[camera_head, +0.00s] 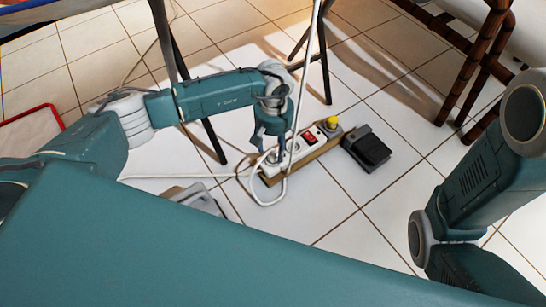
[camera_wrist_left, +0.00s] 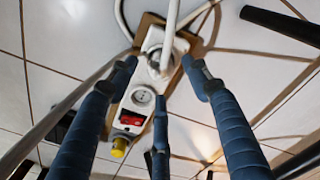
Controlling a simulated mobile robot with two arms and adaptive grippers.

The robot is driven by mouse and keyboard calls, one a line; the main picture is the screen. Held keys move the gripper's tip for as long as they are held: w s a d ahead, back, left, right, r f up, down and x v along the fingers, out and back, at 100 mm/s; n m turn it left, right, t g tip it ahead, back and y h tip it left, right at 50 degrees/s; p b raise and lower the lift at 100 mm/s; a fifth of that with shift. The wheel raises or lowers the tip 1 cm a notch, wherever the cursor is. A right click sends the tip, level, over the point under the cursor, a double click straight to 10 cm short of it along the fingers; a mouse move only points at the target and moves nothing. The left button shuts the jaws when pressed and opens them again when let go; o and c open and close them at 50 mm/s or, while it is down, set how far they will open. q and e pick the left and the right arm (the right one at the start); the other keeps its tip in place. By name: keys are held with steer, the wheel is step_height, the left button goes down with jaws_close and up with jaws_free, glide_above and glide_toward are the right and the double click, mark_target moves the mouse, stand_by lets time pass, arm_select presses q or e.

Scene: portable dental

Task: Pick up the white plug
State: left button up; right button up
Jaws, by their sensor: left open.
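The white plug (camera_wrist_left: 158,62) sits at one end of the white power strip (camera_wrist_left: 129,109), with a white cable running up from it. My left gripper (camera_head: 275,150) is above this end of the strip, pointing down. In the left wrist view, my open left gripper (camera_wrist_left: 160,68) has blue fingertips on either side of the plug, and a third finger lies below it in the picture. I cannot tell whether the fingers touch the plug. In the head view the gripper and cable largely hide the plug. My right gripper is not in view.
The strip has a red switch (camera_head: 309,137) and a yellow knob (camera_head: 332,122). A black pedal (camera_head: 367,150) lies right of it. Thin dark stand legs (camera_head: 325,70) rise behind. White cable loops around the strip.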

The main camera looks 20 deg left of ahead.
mark_target(273, 151)
arm_select(q)
step_height(273, 151, down, 3)
steer(key=shift+s+f+b, duration=0.15)
steer(key=shift+b, duration=0.85)
steer(key=shift+f+b, duration=0.3)
steer(key=shift+f, duration=0.15)
steer(key=shift+r, duration=0.1)
steer(key=shift+c, duration=0.3)
jaws_close()
